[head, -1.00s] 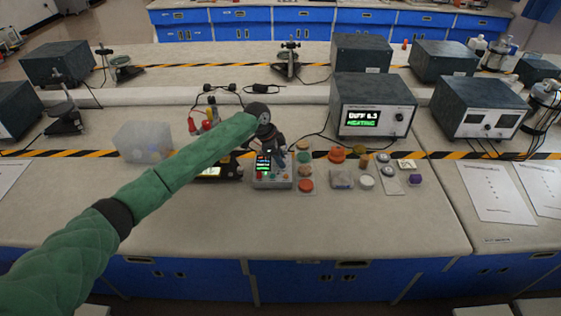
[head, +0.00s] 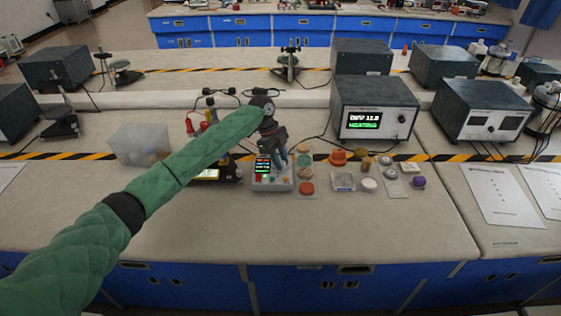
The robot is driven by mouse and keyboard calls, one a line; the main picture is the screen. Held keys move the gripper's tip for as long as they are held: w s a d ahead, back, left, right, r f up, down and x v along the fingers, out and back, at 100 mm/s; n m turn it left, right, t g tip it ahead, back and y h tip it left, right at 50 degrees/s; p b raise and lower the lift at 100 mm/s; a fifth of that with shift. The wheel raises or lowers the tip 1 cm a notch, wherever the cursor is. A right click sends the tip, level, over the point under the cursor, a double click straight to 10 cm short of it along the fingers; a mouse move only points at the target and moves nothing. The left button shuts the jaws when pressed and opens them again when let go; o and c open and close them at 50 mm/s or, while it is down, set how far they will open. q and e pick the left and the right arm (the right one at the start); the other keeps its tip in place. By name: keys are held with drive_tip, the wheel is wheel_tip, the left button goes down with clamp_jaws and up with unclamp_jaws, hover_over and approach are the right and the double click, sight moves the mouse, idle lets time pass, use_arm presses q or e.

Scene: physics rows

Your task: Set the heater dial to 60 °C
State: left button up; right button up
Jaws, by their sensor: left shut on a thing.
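A small grey control box (head: 263,185) with a lit screen (head: 262,165) stands on the bench near the middle. The screen's lines are red, white and green, too small to read. My left gripper (head: 282,166) comes down over the right part of this box and is shut on what seems to be its dial, which the fingers hide. The dial's setting cannot be read. Behind stands a large dark unit (head: 352,92). Its display (head: 365,120) reads about 11.8 with HEATING in green below. My right gripper is not in view.
Orange and green round pieces (head: 306,188) stand close to the right of the box, with several small pots beyond. A dark device with a lit screen (head: 207,174) is to its left, and a clear bin (head: 140,145) further left. The front bench is clear.

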use_arm(q)
drive_tip(key=shift+w+r, duration=0.1)
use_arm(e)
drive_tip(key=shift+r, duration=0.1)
use_arm(q)
drive_tip(key=o, duration=1)
drive_tip(key=shift+a+r, duration=0.15)
drive_tip(key=shift+r, duration=0.05)
drive_tip(key=b+v, duration=0.2)
drive_tip(key=v, duration=0.5)
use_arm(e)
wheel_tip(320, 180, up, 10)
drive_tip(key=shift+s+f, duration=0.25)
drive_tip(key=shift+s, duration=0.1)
use_arm(q)
drive_tip(key=shift+a, duration=0.1)
